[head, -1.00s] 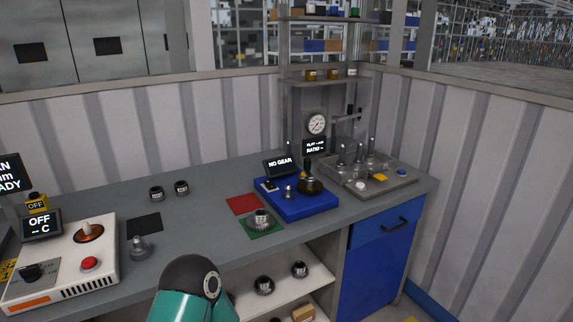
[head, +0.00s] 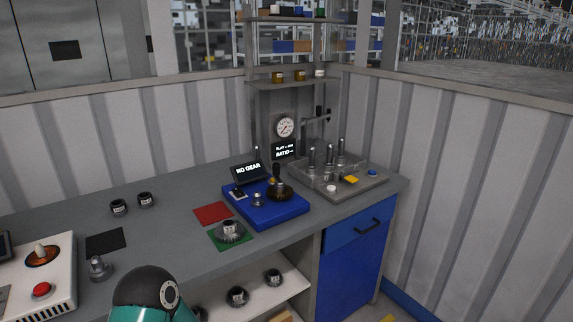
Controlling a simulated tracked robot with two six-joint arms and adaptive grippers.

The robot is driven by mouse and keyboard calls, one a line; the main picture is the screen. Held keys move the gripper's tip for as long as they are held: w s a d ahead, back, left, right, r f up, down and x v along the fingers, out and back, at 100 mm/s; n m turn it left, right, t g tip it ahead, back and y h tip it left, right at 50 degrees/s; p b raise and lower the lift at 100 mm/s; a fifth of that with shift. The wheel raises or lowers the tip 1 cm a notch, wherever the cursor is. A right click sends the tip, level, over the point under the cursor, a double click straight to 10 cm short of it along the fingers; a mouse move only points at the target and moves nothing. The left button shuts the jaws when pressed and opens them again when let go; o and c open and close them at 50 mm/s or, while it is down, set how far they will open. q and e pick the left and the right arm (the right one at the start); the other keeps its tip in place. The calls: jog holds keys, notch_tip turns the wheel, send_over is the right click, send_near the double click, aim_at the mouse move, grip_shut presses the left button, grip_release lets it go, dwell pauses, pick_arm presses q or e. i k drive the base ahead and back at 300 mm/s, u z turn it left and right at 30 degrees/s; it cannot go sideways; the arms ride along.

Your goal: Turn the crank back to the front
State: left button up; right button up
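The blue drive unit (head: 280,213) stands on the grey bench, with a black display reading "NO GEAR" (head: 248,173) at its back left. What looks like the crank (head: 277,174) is an upright black handle on a dark round disc on top of the unit. A small metal post (head: 257,199) stands on the unit left of the disc. Neither gripper is in view; only a dark and teal link of my own arm shows at the bottom edge. Nothing of mine touches the unit.
A grey fixture with posts (head: 340,180) stands right of the unit. A gear on a green mat (head: 230,232) and a red mat (head: 212,214) lie left of it. A white heater-like box (head: 62,268) is at far left. Shelves below hold several gears.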

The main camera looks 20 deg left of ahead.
aim_at(281, 191)
jog(key=i, duration=0.85)
jog(key=u, duration=0.05)
